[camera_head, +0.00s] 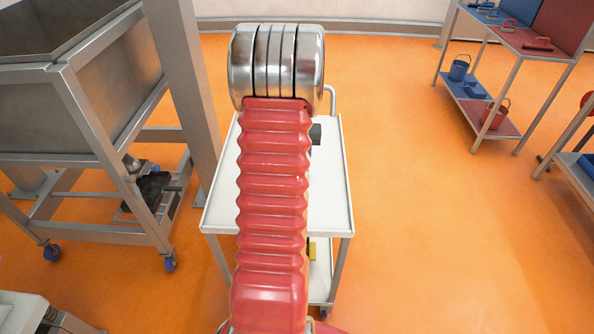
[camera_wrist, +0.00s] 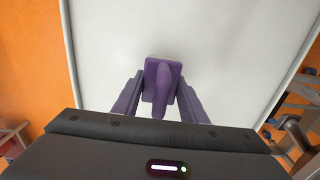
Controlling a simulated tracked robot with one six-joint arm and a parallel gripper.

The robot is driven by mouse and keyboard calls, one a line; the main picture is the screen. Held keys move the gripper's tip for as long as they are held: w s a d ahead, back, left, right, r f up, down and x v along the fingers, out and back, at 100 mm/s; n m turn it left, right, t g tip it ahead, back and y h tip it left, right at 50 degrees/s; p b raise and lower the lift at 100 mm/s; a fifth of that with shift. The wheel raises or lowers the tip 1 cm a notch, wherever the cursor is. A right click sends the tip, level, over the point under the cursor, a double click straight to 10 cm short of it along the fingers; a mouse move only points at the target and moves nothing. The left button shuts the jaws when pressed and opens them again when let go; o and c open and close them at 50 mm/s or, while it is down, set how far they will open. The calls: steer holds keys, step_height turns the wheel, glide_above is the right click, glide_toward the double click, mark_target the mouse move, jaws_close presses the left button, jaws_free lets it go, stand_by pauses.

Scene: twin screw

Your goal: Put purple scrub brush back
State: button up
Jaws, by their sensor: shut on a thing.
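The purple scrub brush (camera_wrist: 158,72) shows in the wrist view, with its handle toward me. The brush is over the white top of a cart (camera_wrist: 225,65). I cannot tell whether it touches that top. In the head view the white cart (camera_head: 335,205) stands straight ahead. My red arm covers its middle and hides the brush and most of my gripper there. No purple spot shows on the shelves in view.
A steel hopper frame (camera_head: 90,110) on blue wheels stands close to the cart's left. A rack (camera_head: 507,38) with red and blue brushes and buckets stands at the back right. Another shelf edge (camera_head: 575,165) is at the right. Orange floor between cart and racks is clear.

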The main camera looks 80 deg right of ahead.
steer(key=shift+f, duration=1.35)
steer(key=o, duration=1.1)
step_height(320, 180, up, 12)
steer(key=shift+s, duration=0.1)
